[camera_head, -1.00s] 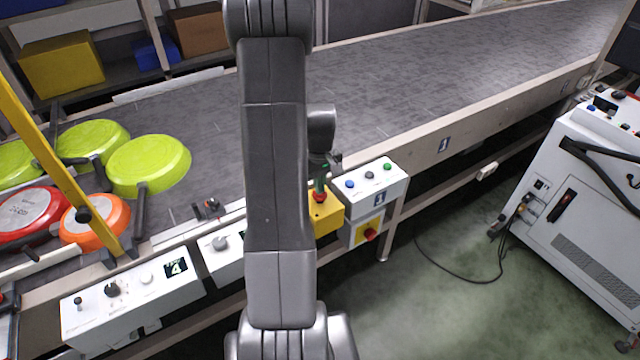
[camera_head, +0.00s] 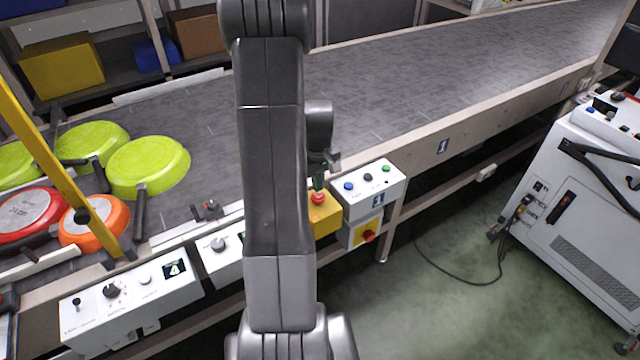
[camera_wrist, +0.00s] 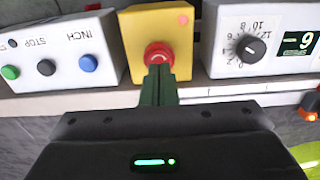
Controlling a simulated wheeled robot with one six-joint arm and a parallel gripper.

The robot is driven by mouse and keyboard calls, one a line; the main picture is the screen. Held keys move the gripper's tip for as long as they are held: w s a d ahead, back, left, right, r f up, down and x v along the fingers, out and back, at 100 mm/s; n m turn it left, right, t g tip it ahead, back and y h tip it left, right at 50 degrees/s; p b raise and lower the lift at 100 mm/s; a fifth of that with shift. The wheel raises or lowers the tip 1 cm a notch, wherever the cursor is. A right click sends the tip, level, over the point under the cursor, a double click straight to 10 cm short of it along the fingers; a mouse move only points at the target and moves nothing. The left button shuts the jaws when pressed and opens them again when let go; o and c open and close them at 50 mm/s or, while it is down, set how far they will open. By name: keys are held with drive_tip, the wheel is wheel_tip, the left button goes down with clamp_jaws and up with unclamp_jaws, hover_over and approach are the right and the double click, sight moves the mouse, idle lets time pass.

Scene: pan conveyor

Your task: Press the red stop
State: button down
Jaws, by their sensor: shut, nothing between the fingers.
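The red stop is a round red button (camera_head: 318,199) on top of a yellow box (camera_head: 327,220) at the conveyor's front edge. In the wrist view, the red button (camera_wrist: 158,53) sits in the middle of the yellow box (camera_wrist: 137,35). My gripper (camera_head: 318,184) is over the button in the head view, partly behind my own arm. In the wrist view, my gripper's dark green fingers (camera_wrist: 158,72) are together and empty, their tips overlapping the button's near edge. I cannot tell whether they touch it.
A white box (camera_head: 372,190) with blue, black and green buttons stands right of the yellow box. Below it is a red knob (camera_head: 369,236) on a yellow plate. Several pans (camera_head: 148,165) lie on the conveyor (camera_head: 420,90) at left, near a yellow bar (camera_head: 45,150).

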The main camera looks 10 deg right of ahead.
sight(318, 196)
wheel_tip(318, 196, up, 11)
drive_tip(key=b, duration=0.1)
drive_tip(key=shift+r, duration=0.2)
idle(0.4)
